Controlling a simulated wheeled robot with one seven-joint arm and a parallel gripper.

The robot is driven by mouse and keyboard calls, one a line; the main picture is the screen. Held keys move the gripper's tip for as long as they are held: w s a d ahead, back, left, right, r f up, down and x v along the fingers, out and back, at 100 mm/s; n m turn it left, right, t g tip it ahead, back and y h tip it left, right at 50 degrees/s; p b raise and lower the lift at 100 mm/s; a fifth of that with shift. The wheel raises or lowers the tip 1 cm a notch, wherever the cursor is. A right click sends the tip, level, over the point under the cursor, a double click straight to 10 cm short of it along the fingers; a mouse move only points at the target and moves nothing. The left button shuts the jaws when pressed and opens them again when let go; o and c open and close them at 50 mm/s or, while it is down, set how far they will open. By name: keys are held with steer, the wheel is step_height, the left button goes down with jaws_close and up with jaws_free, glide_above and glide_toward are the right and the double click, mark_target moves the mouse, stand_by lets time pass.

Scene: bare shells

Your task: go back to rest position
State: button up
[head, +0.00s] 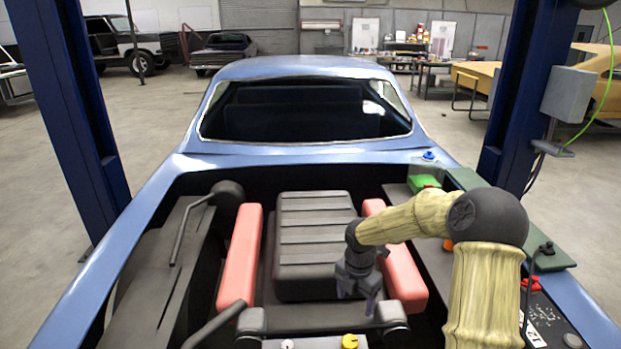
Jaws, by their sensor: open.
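My gripper (358,285) hangs pointing down at the end of my yellowish arm, over the right part of the open engine bay. It is dark, with its fingers apart and nothing seen between them. It is in front of the right edge of the black ribbed engine cover (312,240) and left of the right red block (403,275). Whether it touches anything below cannot be told.
The blue car body (300,150) surrounds the bay. A left red block (240,255), a green box (424,182), a yellow cap (349,341) and a red cap (530,284) are nearby. Blue lift posts (75,110) and (522,95) stand on both sides.

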steer(key=s+r+m+t, duration=0.1)
steer(key=s+r+m, duration=0.2)
steer(key=s+m, duration=0.7)
steer(key=s+r+m+t, duration=0.1)
steer(key=s+r+m, duration=0.3)
steer(key=s+m, duration=0.6)
steer(key=m, duration=0.6)
steer(key=shift+s+r+m+t, duration=0.3)
steer(key=shift+s+m, duration=0.1)
